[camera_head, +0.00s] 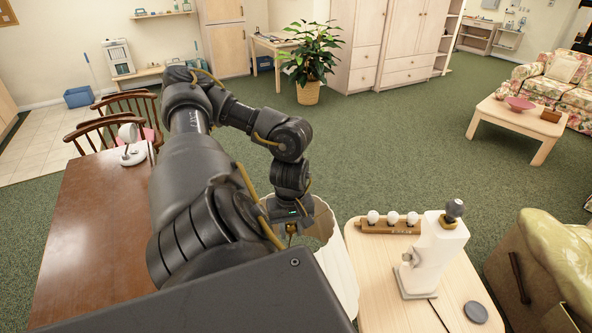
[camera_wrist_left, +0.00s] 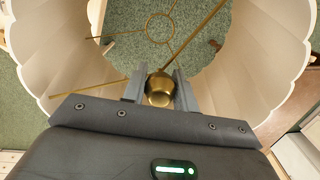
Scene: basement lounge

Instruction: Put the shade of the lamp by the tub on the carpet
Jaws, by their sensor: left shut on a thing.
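The cream pleated lampshade (camera_head: 340,272) hangs upright between the two tables. It also fills much of the left wrist view (camera_wrist_left: 255,62), with carpet showing through its ring. My left gripper (camera_head: 290,232) reaches into the top of the shade. In the left wrist view its fingers (camera_wrist_left: 159,88) are shut on the brass knob (camera_wrist_left: 159,92) at the shade's spokes. The white lamp base (camera_head: 435,258) stands bare on the pale table with a dark bulb on top. The green carpet (camera_head: 400,150) spreads around. The shade's lower edge is hidden, so its height is unclear. My right gripper is out of view.
The pale table (camera_head: 375,295) holds a wooden block with bulbs (camera_head: 390,223) and a grey disc (camera_head: 476,312). A brown table (camera_head: 95,240) with chairs is at left. A green armchair (camera_head: 540,265) is at right. Open carpet lies beyond.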

